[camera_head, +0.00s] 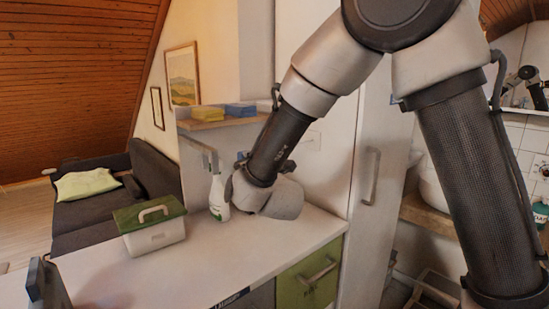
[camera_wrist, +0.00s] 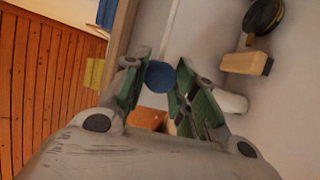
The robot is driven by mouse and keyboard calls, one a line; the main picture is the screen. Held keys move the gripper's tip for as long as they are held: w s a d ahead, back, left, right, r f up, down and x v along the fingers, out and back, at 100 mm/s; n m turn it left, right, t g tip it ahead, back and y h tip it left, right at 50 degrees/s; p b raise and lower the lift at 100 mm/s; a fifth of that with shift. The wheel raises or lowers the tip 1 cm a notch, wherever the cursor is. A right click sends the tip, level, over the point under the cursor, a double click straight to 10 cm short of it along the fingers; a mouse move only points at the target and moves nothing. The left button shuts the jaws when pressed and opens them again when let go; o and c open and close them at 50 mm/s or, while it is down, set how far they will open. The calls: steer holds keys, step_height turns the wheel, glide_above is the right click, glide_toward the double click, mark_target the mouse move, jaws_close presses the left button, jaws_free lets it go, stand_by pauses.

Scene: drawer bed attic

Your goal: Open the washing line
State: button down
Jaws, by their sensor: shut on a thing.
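In the wrist view, my gripper (camera_wrist: 160,82) has its two green-padded fingers closed on either side of a round blue knob (camera_wrist: 160,76). The knob seems to be the pull end of the washing line. A thin pale strip (camera_wrist: 174,28) runs up from just behind the knob; I cannot tell whether it is the line or an edge of the wall. In the head view, my wrist is low over the counter by the wall, and it hides the fingers and the knob.
A white spray bottle (camera_head: 218,197) stands close left of my wrist. A green-lidded box (camera_head: 152,238) sits on the white counter (camera_head: 225,268). A wooden shelf (camera_head: 222,122) with yellow (camera_head: 208,113) and blue (camera_head: 241,109) stacks is above. A tall cabinet (camera_head: 375,210) stands to the right.

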steer(key=shift+s+a+f, duration=0.1)
steer(key=shift+s+a, duration=0.55)
steer(key=shift+a, duration=0.2)
steer(key=shift+s+a, duration=0.6)
steer(key=shift+a, duration=0.2)
steer(key=c, duration=1.1)
jaws_free()
steer(key=v, duration=1.2)
